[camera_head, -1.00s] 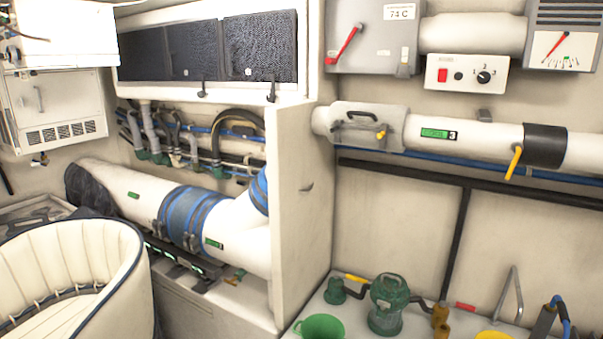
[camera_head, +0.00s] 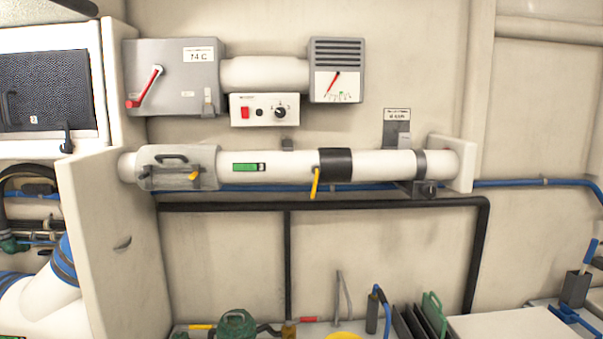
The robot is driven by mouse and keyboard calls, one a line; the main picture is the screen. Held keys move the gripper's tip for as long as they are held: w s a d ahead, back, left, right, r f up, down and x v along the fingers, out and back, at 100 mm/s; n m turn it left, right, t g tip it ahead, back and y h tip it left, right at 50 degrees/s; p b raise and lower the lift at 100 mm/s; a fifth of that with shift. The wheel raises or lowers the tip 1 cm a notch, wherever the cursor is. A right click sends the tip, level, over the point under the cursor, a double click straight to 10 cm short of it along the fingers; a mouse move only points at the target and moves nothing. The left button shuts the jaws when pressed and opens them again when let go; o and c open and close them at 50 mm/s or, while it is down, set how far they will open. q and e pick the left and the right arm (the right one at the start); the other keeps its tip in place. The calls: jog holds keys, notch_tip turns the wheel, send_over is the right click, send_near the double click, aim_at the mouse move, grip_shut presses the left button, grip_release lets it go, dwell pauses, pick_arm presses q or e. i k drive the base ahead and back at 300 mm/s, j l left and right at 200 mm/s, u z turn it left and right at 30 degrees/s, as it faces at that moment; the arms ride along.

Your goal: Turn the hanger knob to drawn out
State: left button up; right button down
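A white horizontal pipe (camera_head: 290,167) runs along the wall. Near its right end a grey clamp band (camera_head: 420,164) goes around it, and a small dark block with a round knob (camera_head: 428,189) sits just below. This looks like the hanger knob, but it is too small to tell how far it is drawn out. A grey bracket with a small printed label (camera_head: 397,114) stands on the wall above that part of the pipe; I cannot read the label. Neither of my grippers is in view.
A grey box with a red lever (camera_head: 145,88), a control panel with a rotary knob (camera_head: 280,112) and a gauge (camera_head: 337,86) are above the pipe. A yellow lever (camera_head: 315,184) hangs below it. A bench with tools and a green pump (camera_head: 236,323) lies below. A partition (camera_head: 120,240) stands left.

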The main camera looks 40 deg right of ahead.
aim_at(428, 191)
jog(key=z, duration=1.8)
